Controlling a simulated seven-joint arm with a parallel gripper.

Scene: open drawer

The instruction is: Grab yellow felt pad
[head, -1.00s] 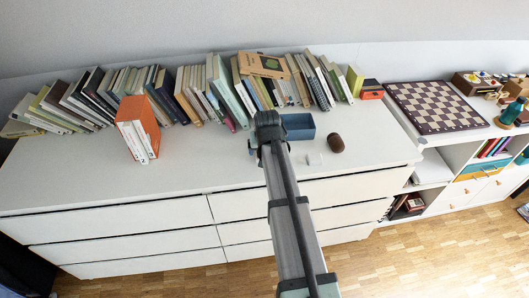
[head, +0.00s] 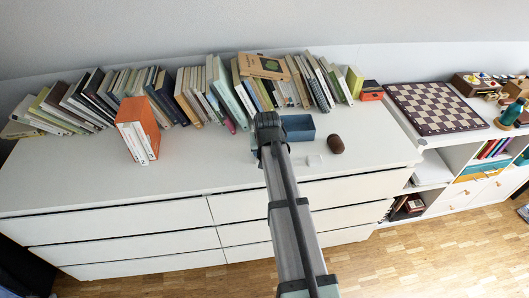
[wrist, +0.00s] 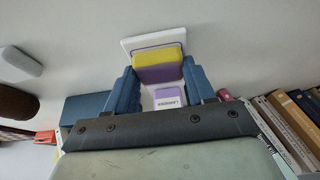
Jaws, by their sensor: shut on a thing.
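The yellow felt pad (wrist: 158,57) shows in the wrist view between the blue fingers of my gripper (wrist: 160,76). It has a purple layer along its lower side. The fingers are shut on it. A white flat piece (wrist: 132,42) lies just behind the pad, and a small purple and white labelled block (wrist: 168,98) shows nearer the palm. In the head view my gripper (head: 268,128) is low over the white dresser top (head: 210,165), left of the blue tray. The pad is hidden there behind my arm.
The open blue tray (head: 300,130) stands close to the right of my gripper. A dark brown object (head: 336,144) and a small white block (head: 314,160) lie nearby. A row of books (head: 205,90) lines the back. The dresser top is clear at left front.

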